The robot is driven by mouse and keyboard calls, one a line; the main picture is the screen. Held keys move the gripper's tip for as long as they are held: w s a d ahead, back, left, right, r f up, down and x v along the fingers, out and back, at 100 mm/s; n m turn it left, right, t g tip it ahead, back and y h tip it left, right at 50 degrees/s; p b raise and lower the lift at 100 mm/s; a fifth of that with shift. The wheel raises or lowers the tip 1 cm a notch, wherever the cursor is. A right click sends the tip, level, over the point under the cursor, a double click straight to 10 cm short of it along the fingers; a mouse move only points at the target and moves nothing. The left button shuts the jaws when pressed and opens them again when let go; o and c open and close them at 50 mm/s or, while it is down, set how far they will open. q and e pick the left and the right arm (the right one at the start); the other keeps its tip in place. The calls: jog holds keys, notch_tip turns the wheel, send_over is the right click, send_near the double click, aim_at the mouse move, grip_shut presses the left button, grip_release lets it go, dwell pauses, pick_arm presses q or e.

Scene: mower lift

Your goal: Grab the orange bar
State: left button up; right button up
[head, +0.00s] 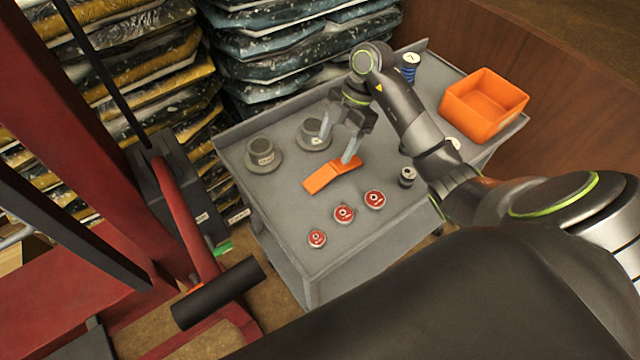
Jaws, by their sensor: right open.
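The orange bar (322,179) lies flat on the grey cart top (272,202), near its middle. My right gripper (337,146) is open above the bar, its fingers pointing down. One finger's tip overlaps the bar's right end in the picture; the other finger shows just behind the bar, to the left. I cannot tell whether either finger touches the bar. Nothing shows between the fingers. My left gripper is not in view.
Several red discs (344,214) lie in front of the bar. Grey round parts (263,156) stand behind it. An orange bin (484,105) and a blue spring (408,68) are at the cart's far right. A red lift frame (185,215) stands left; stacked bags are behind.

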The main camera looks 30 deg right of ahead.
jog(key=b, duration=0.3)
send_over(320, 177)
jog(key=d, duration=0.3)
jog(key=f, duration=0.4)
jog(key=shift+a+f, duration=0.25)
jog(key=shift+f, duration=0.15)
jog(key=shift+p+x, duration=0.75)
jog(key=shift+x, duration=1.9)
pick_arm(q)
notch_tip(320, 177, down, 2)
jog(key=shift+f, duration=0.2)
pick_arm(e)
jog(key=shift+w, duration=0.15)
jog(key=shift+c, duration=0.3)
jog(key=shift+r, duration=0.1)
grip_shut()
